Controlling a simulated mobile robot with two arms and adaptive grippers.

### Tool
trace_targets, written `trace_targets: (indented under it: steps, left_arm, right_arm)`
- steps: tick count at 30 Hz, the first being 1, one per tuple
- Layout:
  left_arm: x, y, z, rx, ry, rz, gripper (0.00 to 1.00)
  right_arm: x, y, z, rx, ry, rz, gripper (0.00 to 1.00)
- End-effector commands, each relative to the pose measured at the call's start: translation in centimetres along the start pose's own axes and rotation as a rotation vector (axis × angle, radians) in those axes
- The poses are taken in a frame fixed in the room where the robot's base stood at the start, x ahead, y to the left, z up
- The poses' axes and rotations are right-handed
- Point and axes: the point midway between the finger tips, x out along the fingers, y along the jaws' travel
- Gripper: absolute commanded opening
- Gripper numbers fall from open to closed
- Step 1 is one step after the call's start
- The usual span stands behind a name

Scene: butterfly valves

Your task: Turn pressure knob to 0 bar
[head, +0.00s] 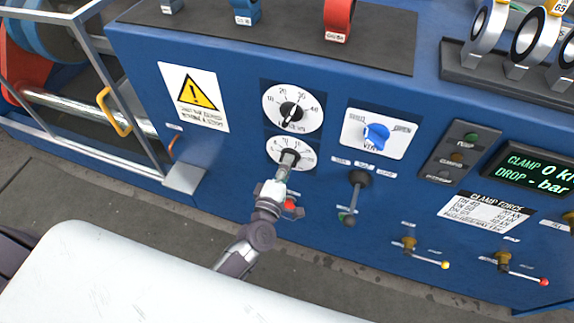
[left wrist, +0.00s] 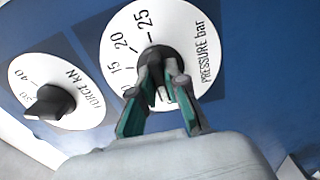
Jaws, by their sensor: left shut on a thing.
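The pressure knob is a dark knob on a white round dial (head: 305,160) marked in bar, on the blue panel below the force dial. In the left wrist view the dark pressure knob (left wrist: 156,60) sits at the middle of its dial (left wrist: 185,30), which reads PRESSURE bar with 15, 20 and 25 visible. My left gripper (head: 288,160) reaches the knob from below. In the left wrist view its green-padded fingers (left wrist: 160,90) are shut on the knob. The fingers cover part of the dial, so the pointer's exact reading is hidden. My right gripper is not in view.
The force knob (head: 291,111) is just above, and it shows at left in the left wrist view (left wrist: 52,102). A blue vent knob (head: 376,136) and a black lever (head: 355,190) are to the right. A red button (head: 290,205) is close beside my left wrist.

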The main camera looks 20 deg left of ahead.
Motion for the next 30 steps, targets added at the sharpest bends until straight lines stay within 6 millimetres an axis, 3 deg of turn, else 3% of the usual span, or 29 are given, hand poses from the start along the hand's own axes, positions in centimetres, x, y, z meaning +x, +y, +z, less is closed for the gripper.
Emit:
trace_targets:
  steps: [18, 19, 23, 30]
  left_arm:
    - [-0.11, -0.22, 0.07, -0.041, -0.001, -0.005, 0.00]
    - [-0.11, -0.22, 0.06, -0.041, -0.001, -0.005, 0.18]
    - [-0.09, -0.17, 0.05, -0.040, -0.001, -0.004, 0.39]
    - [-0.04, -0.06, 0.02, -0.038, 0.000, -0.002, 0.39]
  right_arm:
    - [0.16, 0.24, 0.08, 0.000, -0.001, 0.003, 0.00]
    - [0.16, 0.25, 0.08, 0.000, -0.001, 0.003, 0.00]
    - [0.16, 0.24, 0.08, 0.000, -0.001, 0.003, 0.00]
    - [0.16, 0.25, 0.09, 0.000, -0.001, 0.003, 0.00]
